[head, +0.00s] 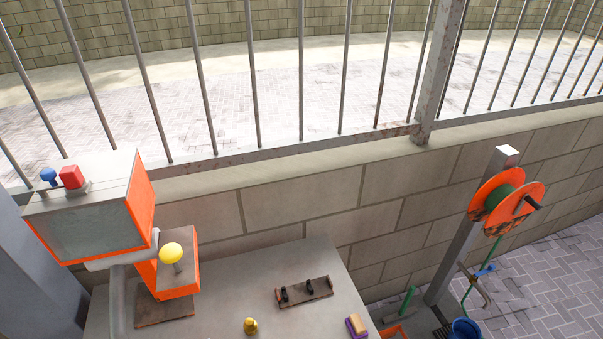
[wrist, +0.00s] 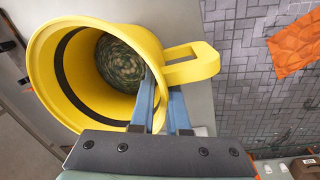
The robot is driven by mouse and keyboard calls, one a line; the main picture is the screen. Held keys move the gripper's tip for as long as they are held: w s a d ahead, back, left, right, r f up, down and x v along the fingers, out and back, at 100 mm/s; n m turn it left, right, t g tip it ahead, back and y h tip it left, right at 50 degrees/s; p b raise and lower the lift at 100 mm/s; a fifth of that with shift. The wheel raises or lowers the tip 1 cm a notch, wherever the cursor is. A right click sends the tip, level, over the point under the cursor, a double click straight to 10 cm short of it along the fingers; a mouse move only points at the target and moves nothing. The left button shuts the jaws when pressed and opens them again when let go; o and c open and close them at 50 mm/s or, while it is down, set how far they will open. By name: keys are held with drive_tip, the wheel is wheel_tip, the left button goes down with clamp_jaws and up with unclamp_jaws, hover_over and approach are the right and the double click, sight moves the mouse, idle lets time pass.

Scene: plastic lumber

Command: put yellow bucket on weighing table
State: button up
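The yellow bucket (wrist: 60,50) fills the left of the wrist view, its open mouth facing the camera. A round, mottled green-brown thing (wrist: 118,62) shows inside it. My gripper (wrist: 163,95) has its two blue fingers close together at the bucket's right side, by the yellow handle, apparently shut on its wall. The fingertips are partly hidden. Neither bucket nor gripper shows in the head view. A grey table (head: 230,290) stands at the bottom of the head view; I cannot tell whether it is the weighing table.
An orange and grey machine (head: 90,215) stands at the table's left. A small yellow object (head: 250,326) and a brown block with black clips (head: 304,291) lie on the table. An orange reel (head: 505,200) on a post stands right, near a blue container (head: 465,328). A wall and railing close the back.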

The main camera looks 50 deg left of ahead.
drive_tip(key=o, duration=0.3)
drive_tip(key=shift+r, duration=0.15)
wheel_tip(320, 180, up, 12)
drive_tip(key=s+d, duration=0.1)
idle(0.3)
